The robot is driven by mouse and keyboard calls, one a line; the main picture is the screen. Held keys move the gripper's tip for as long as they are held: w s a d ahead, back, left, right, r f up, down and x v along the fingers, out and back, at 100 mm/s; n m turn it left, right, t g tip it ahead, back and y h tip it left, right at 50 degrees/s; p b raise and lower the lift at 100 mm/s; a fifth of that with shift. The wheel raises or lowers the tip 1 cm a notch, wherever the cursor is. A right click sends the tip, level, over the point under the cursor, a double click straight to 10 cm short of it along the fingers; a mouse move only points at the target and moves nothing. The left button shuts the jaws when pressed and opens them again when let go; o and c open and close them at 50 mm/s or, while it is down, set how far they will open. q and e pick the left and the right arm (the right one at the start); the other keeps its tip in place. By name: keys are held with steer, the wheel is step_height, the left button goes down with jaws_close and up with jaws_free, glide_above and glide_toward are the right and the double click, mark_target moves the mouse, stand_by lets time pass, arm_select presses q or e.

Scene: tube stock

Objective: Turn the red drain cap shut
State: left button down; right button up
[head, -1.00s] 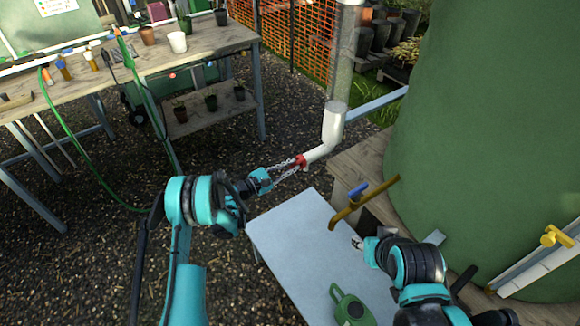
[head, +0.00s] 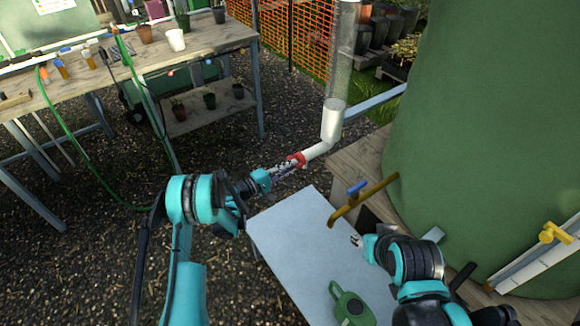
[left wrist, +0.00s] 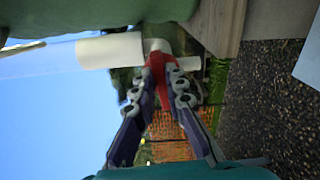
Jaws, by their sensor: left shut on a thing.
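The red drain cap (head: 296,160) sits on the lower end of the white elbow pipe (head: 331,127), which hangs below a clear tube. My left gripper (head: 287,164) is shut on the cap, with its fingers reaching it from the left. In the left wrist view the red cap (left wrist: 157,68) shows between the two fingers (left wrist: 162,75), and the white pipe (left wrist: 112,50) is behind it. How far the cap is turned cannot be told. My right gripper (head: 356,240) is over the grey table, away from the cap; its fingers are small and look slightly apart.
A brass tap with a blue handle (head: 357,188) and a large green tank (head: 480,130) are at the right. A wooden bench (head: 205,42) with pots is at the back left.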

arm_select(q)
steer(key=shift+f+m, duration=0.1)
steer(key=shift+m, duration=0.5)
steer(key=c, duration=1.6)
jaws_free()
steer(key=shift+o, duration=0.2)
steer(key=shift+s, duration=0.1)
steer(key=v, duration=0.7)
steer(key=shift+a, duration=0.15)
steer(key=shift+s, duration=0.1)
